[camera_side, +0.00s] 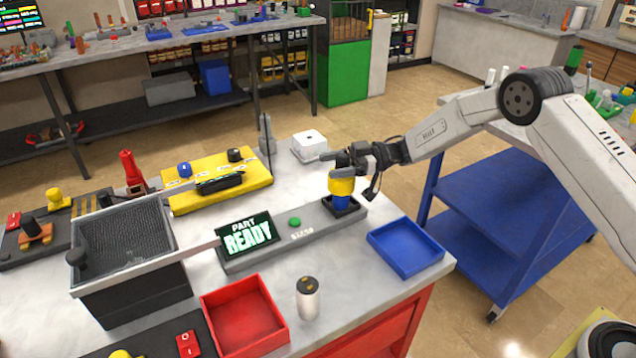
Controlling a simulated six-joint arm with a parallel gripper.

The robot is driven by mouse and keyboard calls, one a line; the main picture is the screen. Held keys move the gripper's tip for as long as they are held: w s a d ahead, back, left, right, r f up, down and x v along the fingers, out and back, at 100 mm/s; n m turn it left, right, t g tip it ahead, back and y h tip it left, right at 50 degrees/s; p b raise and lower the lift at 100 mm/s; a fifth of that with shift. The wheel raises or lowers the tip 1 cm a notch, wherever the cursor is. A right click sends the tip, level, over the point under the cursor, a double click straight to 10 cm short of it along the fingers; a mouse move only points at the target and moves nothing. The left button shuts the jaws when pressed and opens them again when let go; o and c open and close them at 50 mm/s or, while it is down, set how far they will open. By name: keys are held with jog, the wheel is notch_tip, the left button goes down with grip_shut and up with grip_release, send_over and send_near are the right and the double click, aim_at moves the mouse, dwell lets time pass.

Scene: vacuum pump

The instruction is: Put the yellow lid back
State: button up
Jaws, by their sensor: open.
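The yellow lid (341,186) shows as a yellow band with a dark top. It sits on a blue body (341,201) that stands upright in a black holder on the grey base at the table's right side. My gripper (348,171) is open, right above and beside the lid, coming from the right. Its dark fingers overlap the lid's top edge in this view, so I cannot tell whether they touch it. Whether the lid is fully seated cannot be told.
A yellow fixture (220,181) stands behind left.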

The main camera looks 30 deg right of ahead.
jog(key=v, duration=0.7)
jog(key=shift+d, duration=0.35)
jog(key=shift+w, duration=0.1)
jog(key=shift+o, duration=0.5)
jog(key=a+r+m+t+h, duration=0.45)
jog(key=r+m+t, duration=0.2)
jog(key=r, duration=0.55)
jog(key=shift+s+d+f+m+t+h, duration=0.3)
jog(key=shift+s+f+m+h, duration=0.45)
jog(key=shift+f+h, duration=0.55)
jog(key=shift+s+d+f+m+t+h, duration=0.25)
jog(key=shift+s+f+m+h, duration=0.25)
jog(key=shift+s+f+h, duration=0.8)
jog(key=shift+s+d+f+m+t+h, duration=0.3)
jog(key=shift+s+f+m+h, duration=0.5)
jog(key=shift+f, duration=0.8)
